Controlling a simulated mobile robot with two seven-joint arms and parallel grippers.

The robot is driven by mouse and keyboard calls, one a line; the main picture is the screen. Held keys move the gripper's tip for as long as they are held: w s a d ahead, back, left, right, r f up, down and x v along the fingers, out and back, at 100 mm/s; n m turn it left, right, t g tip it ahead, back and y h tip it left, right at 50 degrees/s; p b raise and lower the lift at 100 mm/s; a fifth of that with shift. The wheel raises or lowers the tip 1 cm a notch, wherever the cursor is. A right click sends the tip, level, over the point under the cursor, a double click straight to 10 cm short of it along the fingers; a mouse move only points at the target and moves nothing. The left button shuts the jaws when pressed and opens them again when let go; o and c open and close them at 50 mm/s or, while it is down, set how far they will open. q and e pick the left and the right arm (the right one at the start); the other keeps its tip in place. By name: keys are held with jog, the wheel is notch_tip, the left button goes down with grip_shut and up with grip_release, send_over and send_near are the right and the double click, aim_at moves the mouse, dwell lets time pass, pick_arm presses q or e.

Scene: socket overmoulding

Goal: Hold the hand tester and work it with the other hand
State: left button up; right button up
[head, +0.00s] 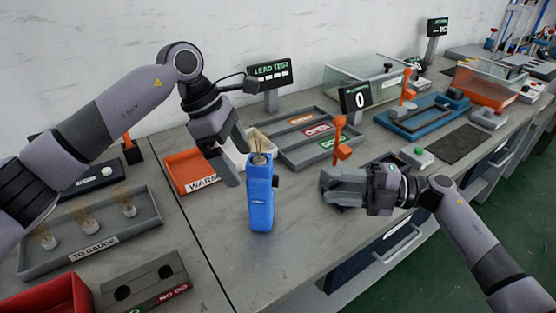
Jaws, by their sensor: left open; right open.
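The hand tester is likely the blue upright device (260,200) standing on the bench in the middle of the head view. Its top has thin brownish prongs or leads, and a small dark knob shows on its right side. My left gripper (236,163) is open, above and just left of the tester's top; I cannot tell whether it touches. My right gripper (328,188) is open and empty, low over the bench to the right of the tester, apart from it. The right gripper's far finger is partly hidden.
An orange WARM tray (188,172) lies left of the tester. A grey sorting tray (290,145) and the LEAD TEST display (270,71) stand behind. A counter display (356,97) and orange lever (340,135) are near my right gripper. The TO GAUGE tray (100,245) holds several parts.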

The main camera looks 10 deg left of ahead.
aim_at(247, 176)
pick_arm(q)
jog(key=shift+x, duration=2.75)
jog(key=c, duration=1.2)
jog(key=shift+c, duration=0.3)
pick_arm(e)
grip_shut()
pick_arm(q)
jog(key=shift+r, duration=0.1)
